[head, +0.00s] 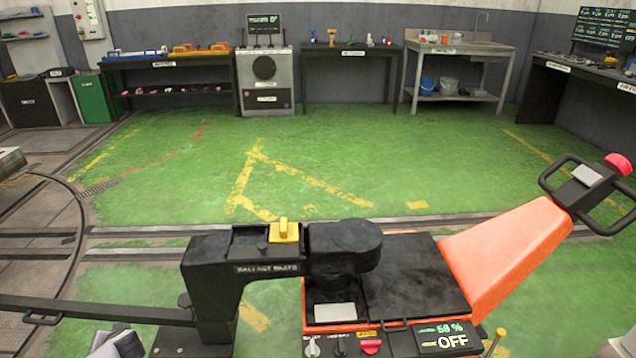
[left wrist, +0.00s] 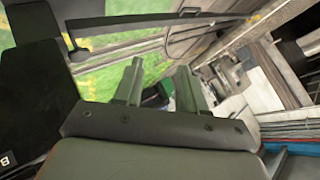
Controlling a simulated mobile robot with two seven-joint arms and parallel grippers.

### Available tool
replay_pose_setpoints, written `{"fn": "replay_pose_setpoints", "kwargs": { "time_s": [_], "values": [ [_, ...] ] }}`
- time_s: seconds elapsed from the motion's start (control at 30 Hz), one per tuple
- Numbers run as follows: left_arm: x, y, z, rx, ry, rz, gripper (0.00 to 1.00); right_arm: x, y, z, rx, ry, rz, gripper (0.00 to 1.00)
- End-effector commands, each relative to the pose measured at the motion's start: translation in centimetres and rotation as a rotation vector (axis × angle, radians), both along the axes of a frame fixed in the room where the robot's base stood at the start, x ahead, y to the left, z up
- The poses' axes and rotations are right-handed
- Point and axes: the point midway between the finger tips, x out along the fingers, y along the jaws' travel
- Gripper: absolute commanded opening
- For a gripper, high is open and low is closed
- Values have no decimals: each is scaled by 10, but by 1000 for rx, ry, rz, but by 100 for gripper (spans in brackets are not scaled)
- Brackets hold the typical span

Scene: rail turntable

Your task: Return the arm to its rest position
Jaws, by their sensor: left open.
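In the left wrist view my left gripper (left wrist: 158,82) has its two grey fingers spread apart with nothing between them. Beyond the fingers are green floor and blurred rails. In the head view only a grey and black piece of what seems to be my left arm (head: 118,343) shows at the bottom left edge, beside the black machine, and its fingers cannot be made out. A white part at the bottom right corner may be my right arm. My right gripper is not in view.
A black machine labelled ballast skate (head: 215,295), with a yellow block (head: 285,230) on top, adjoins an orange body (head: 510,250) close in front. Its display (head: 446,337) reads 58 % and OFF. A long black bar (head: 90,310) extends left. Green floor (head: 350,160) beyond is clear.

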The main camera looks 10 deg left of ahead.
Motion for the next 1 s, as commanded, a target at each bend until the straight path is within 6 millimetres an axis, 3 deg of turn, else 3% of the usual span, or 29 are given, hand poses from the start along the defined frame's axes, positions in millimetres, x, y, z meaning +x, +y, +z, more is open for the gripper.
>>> {"fn": "replay_pose_setpoints", "kwargs": {
  "time_s": [0.03, 0.1, 0.37, 0.6, 0.83, 1.0],
  "values": [
    [-6, -25, -15, -46, 19, -72, 40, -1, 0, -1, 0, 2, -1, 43],
    [-13, -46, -23, -86, 35, -159, 40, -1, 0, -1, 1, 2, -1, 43],
    [-49, -139, -33, -226, 51, -527, 40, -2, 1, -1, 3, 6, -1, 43],
    [-92, -227, 1, -309, -15, -870, 40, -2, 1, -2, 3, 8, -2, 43],
    [-125, -285, 52, -329, -119, -1097, 40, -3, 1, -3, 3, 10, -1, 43],
    [-125, -316, 50, -422, -202, -1006, 40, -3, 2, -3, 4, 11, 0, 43]
  ]
}}
